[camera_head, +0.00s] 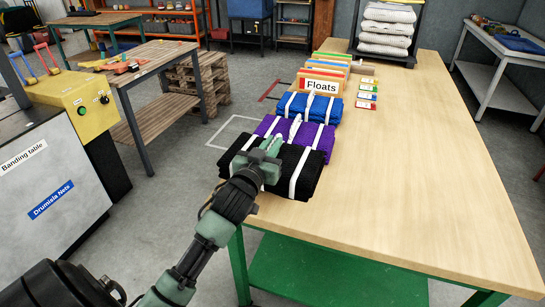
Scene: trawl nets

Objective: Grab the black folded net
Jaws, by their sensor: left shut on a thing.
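The black folded net (309,180) lies at the near left part of the wooden table (420,190), with white straps around it. My left gripper (274,144) is at its left part, shut on it, with a finger visible by the net's top and the arm reaching in from below. The gripper hides part of the net. My right gripper is not in view.
A purple folded net (316,136) lies directly behind the black one, and a blue folded net (318,108) behind that. A "Floats" sign (321,87) and filed folders stand farther back. The table's right side is clear. A banding table (60,150) stands at left.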

